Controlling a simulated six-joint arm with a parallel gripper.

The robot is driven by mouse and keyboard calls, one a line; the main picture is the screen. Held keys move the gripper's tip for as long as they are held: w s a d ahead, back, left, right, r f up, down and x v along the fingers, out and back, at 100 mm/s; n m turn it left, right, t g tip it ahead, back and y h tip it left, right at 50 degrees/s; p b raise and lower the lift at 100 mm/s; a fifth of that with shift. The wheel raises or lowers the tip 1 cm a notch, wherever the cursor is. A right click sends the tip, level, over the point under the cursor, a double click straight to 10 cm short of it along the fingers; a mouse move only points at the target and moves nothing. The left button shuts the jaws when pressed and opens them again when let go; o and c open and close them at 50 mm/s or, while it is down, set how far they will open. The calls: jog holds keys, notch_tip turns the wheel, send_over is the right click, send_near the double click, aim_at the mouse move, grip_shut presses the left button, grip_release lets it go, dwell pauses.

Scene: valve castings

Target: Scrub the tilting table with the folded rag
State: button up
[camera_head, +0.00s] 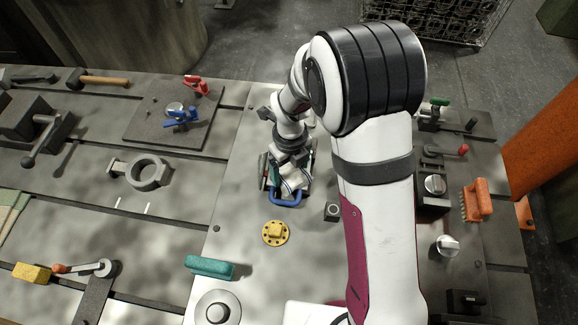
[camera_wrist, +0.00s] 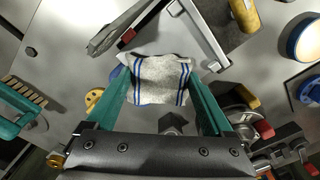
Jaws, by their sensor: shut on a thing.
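The folded rag (camera_wrist: 160,80) is pale grey with blue stripes. My gripper (camera_wrist: 161,88) is shut on it, with one green finger on each side. In the head view my gripper (camera_head: 286,172) points down low over the middle of the grey work surface (camera_head: 255,210), and a pale bit of the rag (camera_head: 293,182) shows there. Whether the rag touches the surface is unclear. Which grey plate is the tilting table I cannot tell; part of the area under the gripper is hidden by my arm.
A blue handle (camera_head: 285,201) is close in front of the gripper. A yellow flange (camera_head: 276,233), a dark block (camera_head: 332,211) and a teal-handled brush (camera_head: 210,267) lie nearby. A plate with red and blue clamps (camera_head: 182,118) stands at back left. An orange brush (camera_head: 478,200) is right.

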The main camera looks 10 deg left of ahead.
jog(key=shift+w+a+f, duration=0.1)
jog(key=shift+w+a, duration=0.55)
jog(key=shift+s+d, duration=0.65)
jog(key=shift+w+a, duration=0.65)
notch_tip(320, 180, up, 7)
